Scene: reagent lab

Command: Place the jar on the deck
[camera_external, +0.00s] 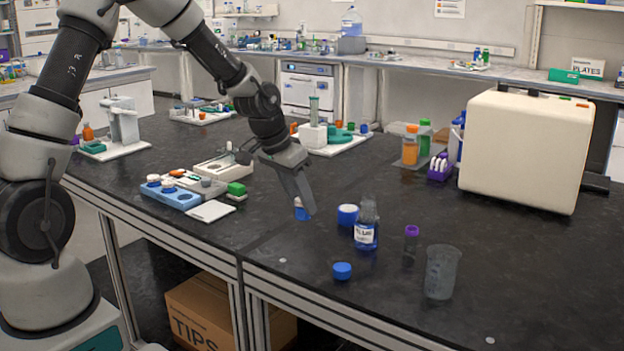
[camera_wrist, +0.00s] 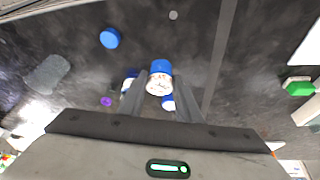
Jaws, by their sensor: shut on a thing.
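My gripper (camera_external: 303,212) is shut on a small blue-and-white jar (camera_external: 300,210), low over the dark bench. In the wrist view the jar (camera_wrist: 160,79) sits between the fingertips, showing blue and a white label. The fingers partly cover it in the outside view. To the left of my gripper lies a pale blue tray (camera_external: 187,203) with blue-and-white round pieces, beside grey and white blocks; this may be the deck, but I cannot tell for certain.
Right of my gripper stand a blue-topped container (camera_external: 347,215), a labelled bottle (camera_external: 366,236), a purple-capped tube (camera_external: 411,247) and a beaker (camera_external: 441,273). A blue cap (camera_external: 342,271) lies in front. A white plate (camera_external: 210,211) and green block (camera_external: 236,189) lie left.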

